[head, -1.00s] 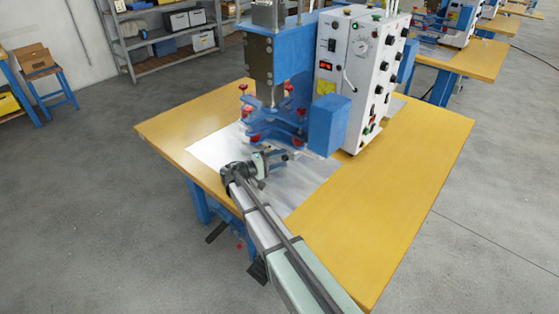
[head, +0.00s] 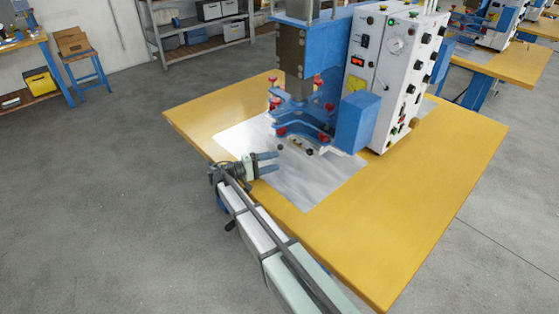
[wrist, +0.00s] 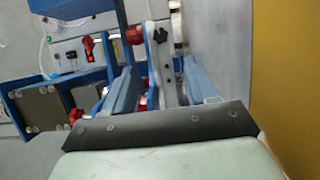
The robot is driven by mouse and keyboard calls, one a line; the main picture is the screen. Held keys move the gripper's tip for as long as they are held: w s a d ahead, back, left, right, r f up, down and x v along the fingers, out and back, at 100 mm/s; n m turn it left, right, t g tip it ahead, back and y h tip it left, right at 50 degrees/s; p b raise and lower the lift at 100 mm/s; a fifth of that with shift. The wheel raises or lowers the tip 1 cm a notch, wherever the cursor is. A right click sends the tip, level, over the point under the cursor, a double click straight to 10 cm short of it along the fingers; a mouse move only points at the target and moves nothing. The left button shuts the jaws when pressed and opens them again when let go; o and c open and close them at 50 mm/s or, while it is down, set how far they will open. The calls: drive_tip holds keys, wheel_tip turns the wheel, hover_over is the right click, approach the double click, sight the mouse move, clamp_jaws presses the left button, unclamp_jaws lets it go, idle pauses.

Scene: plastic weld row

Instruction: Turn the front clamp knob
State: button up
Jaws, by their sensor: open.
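The blue clamp (head: 300,118) stands on the metal plate under the press, with red knobs on it. A small dark knob (head: 280,147) shows at its front edge; I cannot tell for sure that it is the front clamp knob. In the wrist view a black lobed knob (wrist: 160,35) sits on a pale bar, ahead of my fingers, with red knobs to its left. My gripper (head: 274,163) is open and empty, low over the plate, just left of and in front of the clamp. Its two blue fingers also show in the wrist view (wrist: 160,72), apart from the black knob.
A white control box (head: 392,75) and a blue block (head: 356,122) stand right of the clamp. The metal plate (head: 320,180) is bare in front. The yellow table (head: 420,190) is clear on the right.

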sight(308, 153)
drive_tip(key=shift+a, duration=0.2)
drive_tip(key=shift+r, duration=0.2)
wheel_tip(308, 153, up, 6)
drive_tip(key=s+d+m, duration=0.1)
drive_tip(key=s, duration=0.1)
drive_tip(key=w+d+f+m+y, duration=0.1)
drive_tip(key=w+d+f+m, duration=0.1)
drive_tip(key=d, duration=0.2)
drive_tip(key=w+d+f+m+y, duration=0.1)
drive_tip(key=w+d+f+m, duration=0.1)
drive_tip(key=d, duration=0.1)
drive_tip(key=w+d+f+m+y, duration=0.1)
drive_tip(key=w+d+m, duration=0.1)
drive_tip(key=d, duration=0.2)
drive_tip(key=shift+w+d+f, duration=0.3)
drive_tip(key=shift+w+f, duration=0.1)
idle(0.4)
drive_tip(key=shift+c, duration=0.5)
